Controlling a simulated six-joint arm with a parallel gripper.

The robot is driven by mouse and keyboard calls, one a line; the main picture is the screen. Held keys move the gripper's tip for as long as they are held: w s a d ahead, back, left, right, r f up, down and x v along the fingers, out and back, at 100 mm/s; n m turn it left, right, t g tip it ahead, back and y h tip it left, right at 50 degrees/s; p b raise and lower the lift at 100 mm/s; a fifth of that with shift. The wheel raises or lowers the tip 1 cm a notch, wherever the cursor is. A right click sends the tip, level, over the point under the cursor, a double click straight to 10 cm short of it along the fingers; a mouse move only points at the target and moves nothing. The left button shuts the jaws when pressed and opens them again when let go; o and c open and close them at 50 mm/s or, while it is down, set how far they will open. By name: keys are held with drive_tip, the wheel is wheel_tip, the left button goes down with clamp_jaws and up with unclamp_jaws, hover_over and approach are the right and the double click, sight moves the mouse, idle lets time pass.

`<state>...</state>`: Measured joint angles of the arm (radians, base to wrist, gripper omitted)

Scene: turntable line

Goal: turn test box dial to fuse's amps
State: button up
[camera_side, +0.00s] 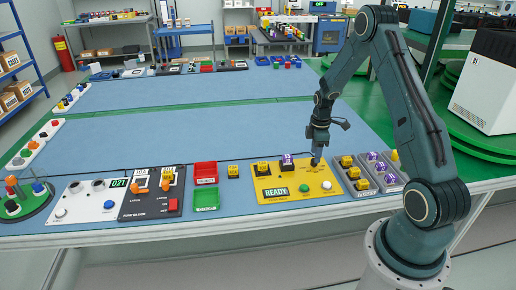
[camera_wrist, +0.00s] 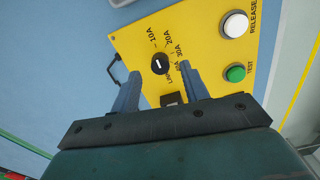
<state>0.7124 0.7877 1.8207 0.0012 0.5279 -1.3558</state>
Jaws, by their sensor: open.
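The yellow test box (camera_side: 258,194) lies on the blue table, with a READY display (camera_side: 279,193). Its round black dial (camera_wrist: 160,64) with a white pointer mark shows in the wrist view, beside labels including 10A, 20A and 30A. I cannot tell which label the mark meets. My gripper (camera_side: 315,159) is over the box's back right part and hides the dial there. In the wrist view its two fingers (camera_wrist: 158,68) are open, one on either side of the dial; contact cannot be told. A purple-topped fuse (camera_side: 287,160) and a yellow-topped one (camera_side: 262,167) sit on the box.
The box has a green TEST button (camera_wrist: 235,73) and a white RELEASE button (camera_wrist: 236,25). Grey racks of yellow and purple fuses (camera_side: 368,172) stand at right. Left are a lone yellow fuse (camera_side: 233,171), red bin (camera_side: 205,170), green bin (camera_side: 205,199) and fuse block (camera_side: 150,204).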

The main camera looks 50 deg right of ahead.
wheel_tip(320, 180, up, 11)
idle(0.4)
drive_tip(key=shift+a, duration=0.1)
drive_tip(key=s+a+r+m+t+h, duration=0.1)
drive_tip(key=s+a+r+m+t, duration=0.15)
drive_tip(key=a+r, duration=1.45)
drive_tip(key=s+a+r+m+t, duration=0.1)
drive_tip(key=s+a+m, duration=0.1)
drive_tip(key=s+a, duration=0.4)
drive_tip(key=s+a+r+m+t+y, duration=0.1)
drive_tip(key=s+a+m+t, duration=0.1)
drive_tip(key=s+a, duration=0.5)
drive_tip(key=shift+s+a+m, duration=0.15)
drive_tip(key=shift+s+m, duration=0.3)
drive_tip(key=shift+s, duration=0.5)
